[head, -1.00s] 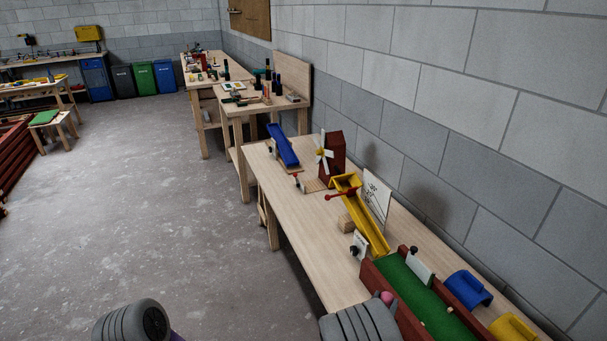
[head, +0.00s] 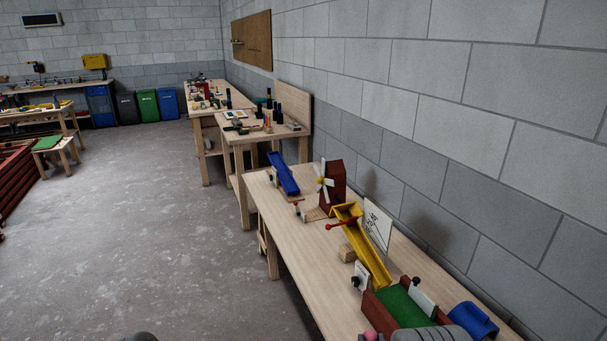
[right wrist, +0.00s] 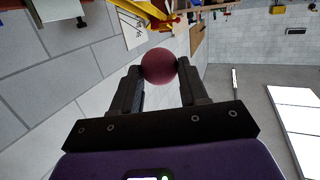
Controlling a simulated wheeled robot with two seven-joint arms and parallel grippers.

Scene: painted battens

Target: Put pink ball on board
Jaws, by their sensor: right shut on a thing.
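The pink ball (right wrist: 159,66) is held between the two dark fingers of my right gripper (right wrist: 160,76) in the right wrist view. In the head view the ball (head: 369,336) shows at the bottom edge, close to the left end of the board. The board (head: 402,305) is green with dark red side walls and lies on the near bench. Its near part is cut off by the frame and hidden by my grey right arm. I cannot tell the ball's height over the bench. My left gripper is not in view.
The near bench (head: 315,262) also bears a yellow chute (head: 368,258), a red windmill tower (head: 333,182), a blue ramp (head: 284,174) and a blue arch (head: 474,319). A block wall runs along its right side.

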